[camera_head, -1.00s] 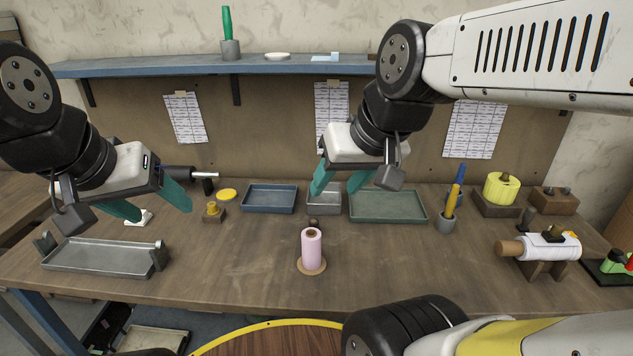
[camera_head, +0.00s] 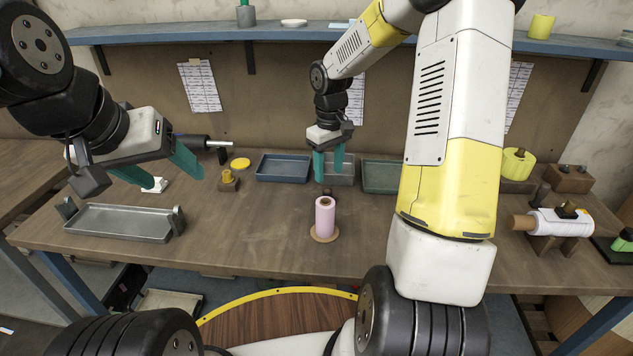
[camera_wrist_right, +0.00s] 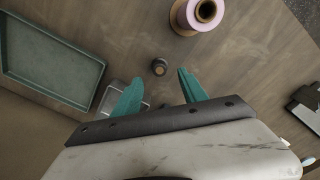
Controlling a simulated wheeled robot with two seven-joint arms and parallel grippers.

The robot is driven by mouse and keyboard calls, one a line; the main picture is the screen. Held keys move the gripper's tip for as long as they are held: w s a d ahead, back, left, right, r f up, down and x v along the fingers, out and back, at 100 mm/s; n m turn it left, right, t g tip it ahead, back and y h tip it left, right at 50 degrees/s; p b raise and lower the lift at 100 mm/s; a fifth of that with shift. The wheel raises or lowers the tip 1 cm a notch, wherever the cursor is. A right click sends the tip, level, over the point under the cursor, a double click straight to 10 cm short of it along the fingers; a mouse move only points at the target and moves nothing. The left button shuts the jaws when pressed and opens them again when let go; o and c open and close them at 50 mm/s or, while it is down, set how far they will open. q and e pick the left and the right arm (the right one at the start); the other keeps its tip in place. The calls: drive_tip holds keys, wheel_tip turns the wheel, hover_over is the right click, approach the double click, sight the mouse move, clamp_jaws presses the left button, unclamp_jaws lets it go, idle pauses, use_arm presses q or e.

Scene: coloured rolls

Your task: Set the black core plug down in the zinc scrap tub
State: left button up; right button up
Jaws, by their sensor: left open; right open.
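The black core plug (camera_head: 327,191) is a small dark cylinder standing on the table just behind the pink roll; it also shows in the right wrist view (camera_wrist_right: 160,67). The zinc scrap tub (camera_head: 343,180) is the small grey metal tray behind it, partly hidden by my right gripper; part of it shows in the right wrist view (camera_wrist_right: 111,99). My right gripper (camera_head: 328,168) is open and empty, pointing down, its fingers by the tub's left part. In the wrist view the plug stands just beyond the fingertips, between their lines. My left gripper (camera_head: 174,180) is open and empty at the left.
The pink roll (camera_head: 325,217) stands close in front of the plug. A blue tray (camera_head: 284,178) lies left of the tub and a green tray (camera_head: 380,187) right of it. A metal tray (camera_head: 120,234) lies front left. The table between it and the pink roll is clear.

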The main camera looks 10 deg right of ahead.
sight(328, 191)
drive_tip(key=shift+w+f, duration=0.2)
drive_tip(key=shift+f, duration=0.65)
wheel_tip(328, 191, down, 7)
drive_tip(key=shift+w, duration=0.1)
clamp_jaws()
